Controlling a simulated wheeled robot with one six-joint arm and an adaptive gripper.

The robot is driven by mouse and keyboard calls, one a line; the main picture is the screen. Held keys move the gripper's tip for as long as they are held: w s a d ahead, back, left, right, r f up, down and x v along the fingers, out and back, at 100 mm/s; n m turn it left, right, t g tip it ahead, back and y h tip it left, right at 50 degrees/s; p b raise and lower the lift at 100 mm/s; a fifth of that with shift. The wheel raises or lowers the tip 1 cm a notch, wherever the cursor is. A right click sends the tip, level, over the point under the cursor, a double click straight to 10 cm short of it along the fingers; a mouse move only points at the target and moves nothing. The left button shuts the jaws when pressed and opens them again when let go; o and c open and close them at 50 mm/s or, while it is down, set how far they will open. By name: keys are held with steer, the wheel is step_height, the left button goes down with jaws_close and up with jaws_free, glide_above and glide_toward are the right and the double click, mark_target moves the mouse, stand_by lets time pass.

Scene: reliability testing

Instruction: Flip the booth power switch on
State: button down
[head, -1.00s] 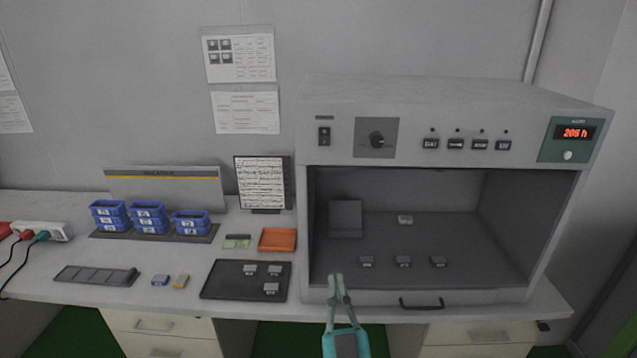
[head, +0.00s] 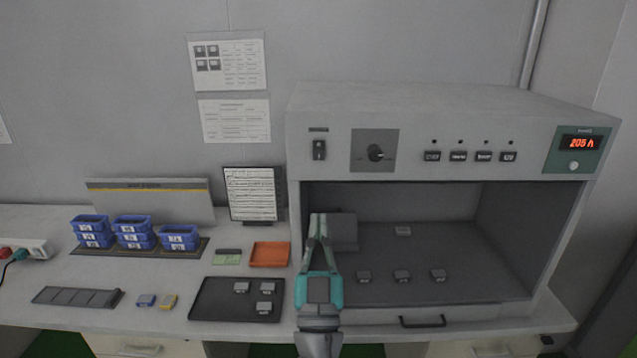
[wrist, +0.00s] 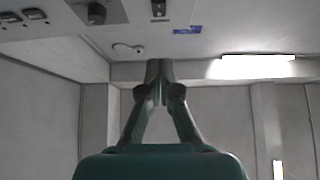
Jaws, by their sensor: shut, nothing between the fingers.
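The booth (head: 450,125) is a grey box with an open front and a control panel along its top. The power switch (head: 319,149) is a small dark rocker at the panel's upper left; its on or off position is too small to tell. My gripper (head: 318,216) is shut and empty, pointing up in front of the booth's left edge, below the switch in the head view and apart from it. In the wrist view its fingertips (wrist: 159,64) meet; a dark switch (wrist: 158,8) shows at the top edge, beyond the fingertips.
A rotary knob (head: 376,152), several buttons (head: 458,156) and a red-digit display (head: 582,143) share the panel. Small grey blocks (head: 402,276) lie inside the booth. A dark tray (head: 213,312), an orange tray (head: 282,255) and blue bins (head: 133,236) stand on the bench to the left.

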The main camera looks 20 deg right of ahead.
mark_target(319, 156)
steer(key=x, duration=0.4)
steer(key=f+x, duration=0.1)
steer(key=x, duration=0.2)
steer(key=w+x, duration=0.1)
steer(key=x, duration=0.3)
steer(key=shift+w+d, duration=0.25)
steer(key=shift+w+d+f, duration=0.1)
steer(key=shift+w+d, duration=0.1)
steer(key=shift+w, duration=0.5)
steer(key=shift+w+d+f, duration=0.1)
steer(key=shift+w+f, duration=0.05)
steer(key=shift+w, duration=0.2)
steer(key=shift+s, duration=0.1)
